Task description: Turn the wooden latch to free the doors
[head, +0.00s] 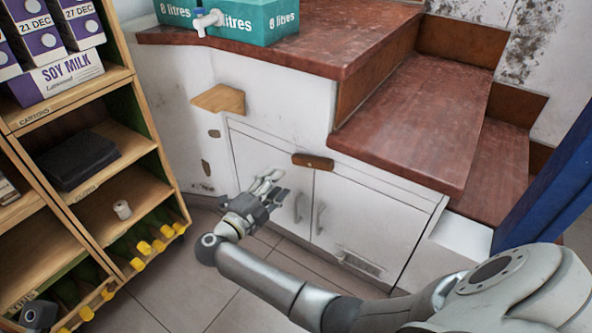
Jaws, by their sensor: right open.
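The wooden latch (313,162) is a small brown bar. It lies level across the top of the seam between two white cupboard doors. The left door (261,156) and the right door (362,212) are shut, each with a grey handle near the seam. My right gripper (270,180) is open and empty, in front of the left door, to the left of the latch and a little lower. It looks apart from the latch and hides part of the left door.
A wooden shelf unit (106,133) with soy milk cartons (58,75) stands at the left. A wooden ledge (220,98) juts out above the left door. Red-brown steps (425,110) rise at the right, beside a blue panel (545,185). Teal boxes (255,22) stand on top.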

